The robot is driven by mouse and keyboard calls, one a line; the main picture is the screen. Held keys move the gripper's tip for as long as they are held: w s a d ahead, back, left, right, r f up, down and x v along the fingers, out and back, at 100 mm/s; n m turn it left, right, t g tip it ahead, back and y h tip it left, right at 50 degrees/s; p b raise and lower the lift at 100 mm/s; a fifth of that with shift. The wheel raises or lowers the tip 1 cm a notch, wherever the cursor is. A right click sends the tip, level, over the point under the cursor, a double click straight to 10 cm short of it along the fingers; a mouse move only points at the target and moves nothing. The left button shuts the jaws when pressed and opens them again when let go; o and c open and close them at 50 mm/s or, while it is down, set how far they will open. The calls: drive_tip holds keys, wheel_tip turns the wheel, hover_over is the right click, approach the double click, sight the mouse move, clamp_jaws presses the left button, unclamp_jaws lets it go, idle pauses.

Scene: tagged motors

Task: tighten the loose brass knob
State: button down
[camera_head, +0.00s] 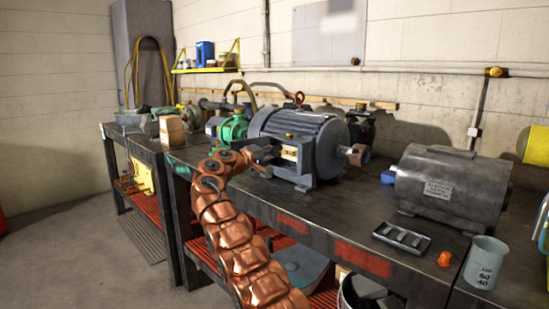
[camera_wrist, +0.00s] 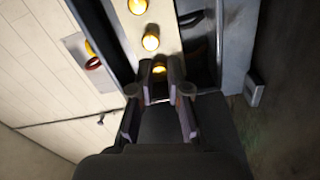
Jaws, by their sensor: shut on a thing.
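A large dark grey finned motor (camera_head: 305,130) stands on the bench, with a cream terminal panel (camera_head: 290,152) on its near side. In the wrist view the cream panel (camera_wrist: 165,22) carries a row of brass knobs. One brass knob (camera_wrist: 138,6) is at the top edge and a second brass knob (camera_wrist: 150,42) is below it. My gripper (camera_head: 270,157) reaches the panel from the left. In the wrist view my gripper (camera_wrist: 160,66) is shut on the lowest brass knob (camera_wrist: 160,71), partly hidden between the fingertips. I cannot tell how far any knob is screwed in.
A second grey motor (camera_head: 450,188) with a label stands to the right. A grey tray (camera_head: 402,237), an orange cap (camera_head: 445,259) and a grey beaker (camera_head: 485,262) are near the front edge. A green pump (camera_head: 232,128) and a cardboard box (camera_head: 172,130) stand left.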

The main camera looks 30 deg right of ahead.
drive_tip(key=shift+f+m+p, duration=0.1)
drive_tip(key=shift+m+p, duration=0.5)
drive_tip(key=shift+m, duration=2.1)
drive_tip(key=shift+a, duration=0.1)
drive_tip(key=c, duration=1.4)
unclamp_jaws()
drive_tip(key=shift+a, duration=0.1)
drive_tip(key=v, duration=1.1)
drive_tip(key=shift+a, duration=0.4)
